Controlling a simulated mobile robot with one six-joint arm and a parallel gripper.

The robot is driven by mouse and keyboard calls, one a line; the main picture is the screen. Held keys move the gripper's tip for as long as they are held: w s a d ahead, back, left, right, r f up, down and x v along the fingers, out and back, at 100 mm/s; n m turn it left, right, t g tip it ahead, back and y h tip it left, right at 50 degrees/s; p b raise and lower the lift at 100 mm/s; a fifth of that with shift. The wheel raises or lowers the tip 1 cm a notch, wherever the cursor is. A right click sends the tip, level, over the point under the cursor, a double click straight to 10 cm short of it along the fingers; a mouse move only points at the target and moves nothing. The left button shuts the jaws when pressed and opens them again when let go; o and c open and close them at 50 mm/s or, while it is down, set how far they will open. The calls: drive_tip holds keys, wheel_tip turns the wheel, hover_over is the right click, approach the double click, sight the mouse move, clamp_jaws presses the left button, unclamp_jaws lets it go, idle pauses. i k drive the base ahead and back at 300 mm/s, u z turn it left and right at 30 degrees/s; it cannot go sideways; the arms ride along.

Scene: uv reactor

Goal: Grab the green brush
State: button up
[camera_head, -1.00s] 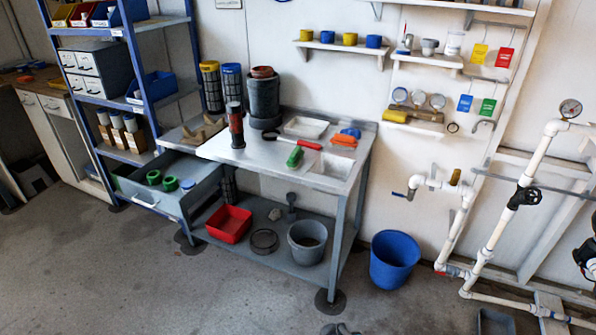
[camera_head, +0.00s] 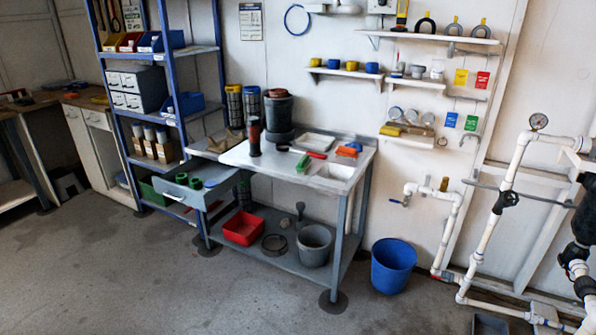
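The green brush (camera_head: 303,163) lies on the light top of the metal workbench (camera_head: 334,187), towards its front edge and right of the middle. It looks small from here, and its bristles cannot be made out. A red-handled tool (camera_head: 316,155) lies just behind it, and an orange-and-blue item (camera_head: 347,151) lies to its right.
A dark cylinder (camera_head: 254,137) and a grey bucket stack (camera_head: 279,115) stand on the bench's left side. An open drawer (camera_head: 180,196) juts out at left. A blue bucket (camera_head: 393,266) stands at right, near white pipes (camera_head: 507,185). The front floor is clear.

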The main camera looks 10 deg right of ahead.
sight(304, 164)
drive_tip(key=z, duration=0.8)
drive_tip(key=k, duration=0.15)
drive_tip(key=u, duration=2.55)
drive_tip(key=i, duration=2.65)
